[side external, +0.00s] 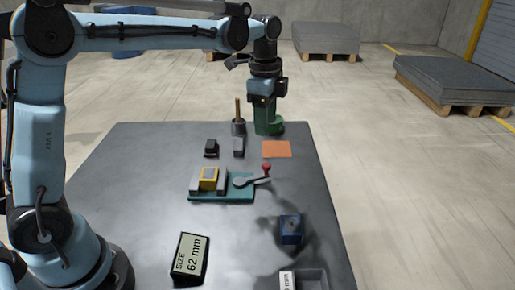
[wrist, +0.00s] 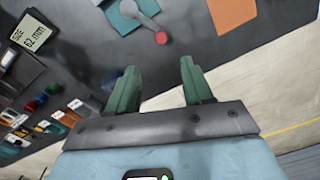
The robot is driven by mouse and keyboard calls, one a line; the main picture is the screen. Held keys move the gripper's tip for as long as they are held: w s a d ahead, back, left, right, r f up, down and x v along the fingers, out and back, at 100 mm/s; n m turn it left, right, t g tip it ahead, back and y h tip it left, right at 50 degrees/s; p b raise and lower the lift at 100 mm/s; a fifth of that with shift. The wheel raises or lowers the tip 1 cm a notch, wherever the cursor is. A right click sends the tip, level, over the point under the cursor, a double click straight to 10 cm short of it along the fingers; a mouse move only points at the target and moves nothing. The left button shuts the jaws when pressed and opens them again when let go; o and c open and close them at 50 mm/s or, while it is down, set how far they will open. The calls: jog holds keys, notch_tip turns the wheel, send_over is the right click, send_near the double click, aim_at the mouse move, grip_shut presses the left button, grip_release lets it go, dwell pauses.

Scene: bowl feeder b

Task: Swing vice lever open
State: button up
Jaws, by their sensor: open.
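The vice has a teal base (side external: 222,197) and grey jaws, with a yellow block (side external: 209,178) between them. Its grey lever (side external: 255,181) points right from a round pivot and ends in a red knob (side external: 266,167). In the wrist view the knob (wrist: 161,38) and lever (wrist: 138,14) show at the top, beyond my fingertips, and the vice is mostly cut off. My gripper (wrist: 158,67) has green fingers spread apart with nothing between them. In the side view my gripper (side external: 267,122) is at the table's far end, behind the vice and apart from the knob.
An orange mat (side external: 277,149) lies between vice and gripper. A blue object (side external: 291,230), a grey tray (side external: 313,281) and a "62 mm" display (side external: 190,258) stand in front.

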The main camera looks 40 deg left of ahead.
aim_at(266, 164)
jog(key=shift+m, duration=0.3)
jog(key=f, duration=1.2)
jog(key=shift+w+f, duration=0.25)
jog(key=shift+w, duration=0.05)
grip_shut()
